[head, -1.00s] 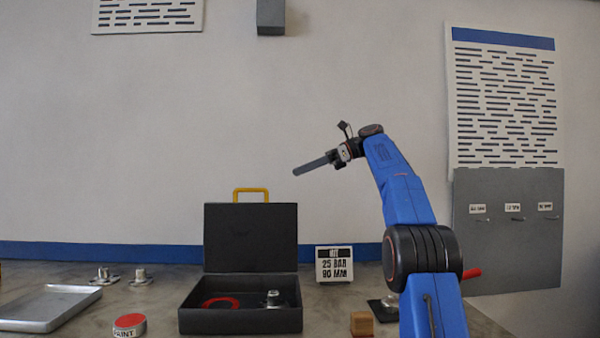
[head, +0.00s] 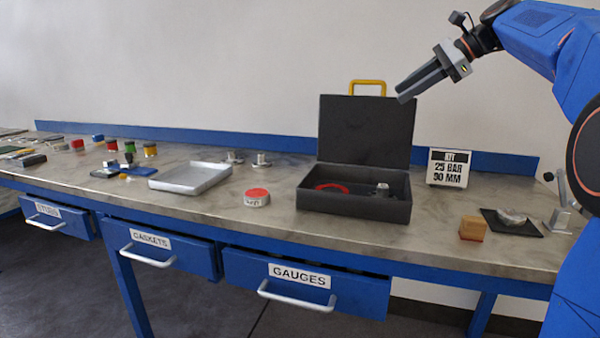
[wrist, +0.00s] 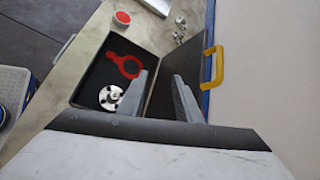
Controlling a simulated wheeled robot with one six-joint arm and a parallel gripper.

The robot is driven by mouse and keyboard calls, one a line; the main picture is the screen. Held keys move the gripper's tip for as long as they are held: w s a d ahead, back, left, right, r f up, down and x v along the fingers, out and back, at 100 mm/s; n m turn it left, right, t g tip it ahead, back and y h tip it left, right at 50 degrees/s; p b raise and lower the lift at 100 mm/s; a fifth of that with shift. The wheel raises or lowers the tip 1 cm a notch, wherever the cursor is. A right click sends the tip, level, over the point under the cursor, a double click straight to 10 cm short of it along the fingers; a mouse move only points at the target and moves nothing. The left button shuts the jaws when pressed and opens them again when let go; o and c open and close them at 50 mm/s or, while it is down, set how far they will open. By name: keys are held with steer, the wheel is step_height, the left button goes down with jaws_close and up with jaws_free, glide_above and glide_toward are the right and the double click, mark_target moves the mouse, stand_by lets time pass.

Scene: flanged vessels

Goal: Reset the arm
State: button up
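My gripper (head: 404,92) is raised in the air at the end of my blue arm, pointing down and left. In the head view it overlaps the top right of the open case's lid. In the wrist view its two fingers (wrist: 163,88) stand apart with nothing between them. The dark case (head: 352,205) stands open on the bench, with a yellow handle (head: 367,84) on its raised lid. Inside lie a red ring with a tab (wrist: 126,64) and a metal flanged part (wrist: 110,97).
The bench holds a metal tray (head: 190,178), a red-topped round tin (head: 257,197), a pressure sign (head: 449,168), a wooden block (head: 473,229) and a dark pad (head: 512,222) with a metal piece. Several small items lie at far left. Labelled drawers (head: 305,282) run along the front.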

steer(key=s+f+n+h, duration=0.9)
steer(key=s+f+n, duration=0.8)
steer(key=s+f, duration=2.3)
step_height(320, 180, down, 2)
steer(key=shift+s+d+n, duration=0.15)
steer(key=shift+d+n, duration=0.15)
steer(key=shift+d, duration=0.15)
